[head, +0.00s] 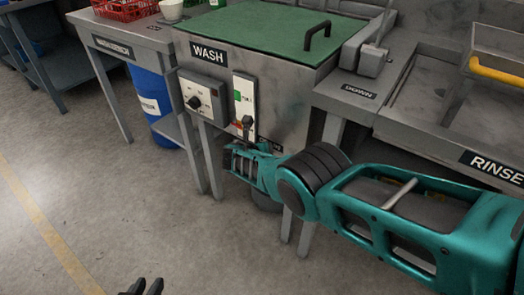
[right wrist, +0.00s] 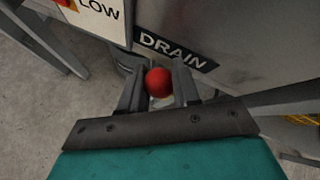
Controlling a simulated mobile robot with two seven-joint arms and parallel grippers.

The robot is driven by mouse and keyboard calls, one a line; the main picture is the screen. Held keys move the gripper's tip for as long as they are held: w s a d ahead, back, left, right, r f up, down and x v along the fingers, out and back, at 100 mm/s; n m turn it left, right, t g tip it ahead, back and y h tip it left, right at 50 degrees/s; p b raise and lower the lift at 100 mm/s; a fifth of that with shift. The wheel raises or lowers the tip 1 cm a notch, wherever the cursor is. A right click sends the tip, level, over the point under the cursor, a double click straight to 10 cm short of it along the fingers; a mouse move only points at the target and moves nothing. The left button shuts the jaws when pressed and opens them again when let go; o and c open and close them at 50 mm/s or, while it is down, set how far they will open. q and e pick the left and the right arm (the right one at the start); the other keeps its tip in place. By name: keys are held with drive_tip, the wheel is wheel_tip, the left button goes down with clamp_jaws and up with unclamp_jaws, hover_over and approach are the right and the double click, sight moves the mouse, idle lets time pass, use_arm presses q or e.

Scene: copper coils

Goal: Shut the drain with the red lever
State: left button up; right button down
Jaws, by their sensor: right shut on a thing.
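The red lever shows in the right wrist view as a round red knob (right wrist: 158,82) between the two dark fingers of my right gripper (right wrist: 158,88). The fingers are shut on it. Its rod and the drain valve are mostly hidden. The black DRAIN label (right wrist: 176,50) is on the steel tank just beyond the knob. In the head view my right gripper (head: 240,158) is low at the front of the wash tank (head: 290,110), and hides the lever. My left gripper (head: 143,288) shows only its dark fingertips at the bottom edge, apart and empty, over the floor.
A white panel with a black switch lever (head: 247,122) and a grey box with a black knob (head: 194,102) are on the tank front. A green lid (head: 260,25) covers the tank. A blue barrel (head: 152,100) stands left. The rinse sink (head: 440,100) is right. Floor in front is clear.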

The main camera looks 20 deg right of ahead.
drive_tip(key=c, duration=0.8)
unclamp_jaws()
drive_tip(key=shift+w+a+r, duration=0.15)
drive_tip(key=shift+w+r, duration=0.2)
drive_tip(key=shift+r, duration=0.05)
drive_tip(key=shift+c, duration=0.2)
